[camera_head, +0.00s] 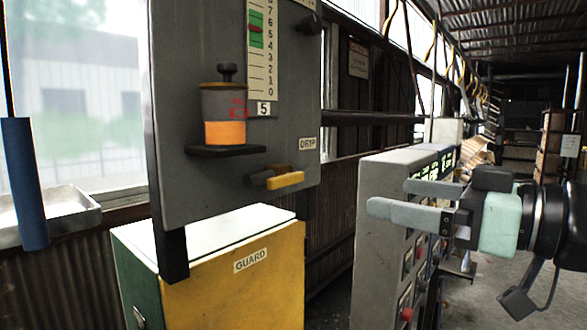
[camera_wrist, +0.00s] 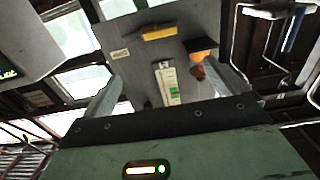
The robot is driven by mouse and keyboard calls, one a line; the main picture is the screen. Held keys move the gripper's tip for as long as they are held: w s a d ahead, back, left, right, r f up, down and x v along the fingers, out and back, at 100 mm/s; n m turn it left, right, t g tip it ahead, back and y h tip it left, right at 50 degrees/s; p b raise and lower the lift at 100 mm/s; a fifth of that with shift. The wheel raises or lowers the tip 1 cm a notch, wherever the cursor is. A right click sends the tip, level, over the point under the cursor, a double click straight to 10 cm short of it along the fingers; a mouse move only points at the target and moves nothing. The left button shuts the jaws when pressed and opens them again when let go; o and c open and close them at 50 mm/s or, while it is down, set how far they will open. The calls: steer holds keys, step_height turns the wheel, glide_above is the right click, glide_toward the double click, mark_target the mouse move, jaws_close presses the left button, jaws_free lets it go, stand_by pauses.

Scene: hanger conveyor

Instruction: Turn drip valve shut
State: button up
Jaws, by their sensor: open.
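The drip valve is a small lever with a yellow handle (camera_head: 286,179) on the grey panel (camera_head: 190,90), just below and left of a DRIP label (camera_head: 308,144). The handle lies roughly level, pointing to the right. In the wrist view the yellow handle (camera_wrist: 158,32) shows near the top, on the panel. My gripper (camera_head: 390,198) is open and empty, to the right of the panel and well apart from the valve. Its two fingers point left in the head view.
An orange-filled cup (camera_head: 224,132) sits on a black shelf (camera_head: 226,151) above the valve. A numbered gauge (camera_head: 262,45) is above. A yellow GUARD box (camera_head: 235,285) stands below. A grey control cabinet (camera_head: 375,220) stands behind my gripper. A blue cylinder (camera_head: 24,185) hangs at left.

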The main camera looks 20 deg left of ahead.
mark_target(288, 175)
steer(key=p+x, duration=0.6)
steer(key=x, duration=1)
steer(key=shift+a+r, duration=0.15)
steer(key=shift+a, duration=0.15)
steer(key=shift+w+a, duration=0.2)
steer(key=shift+a, duration=0.15)
steer(key=c, duration=1.4)
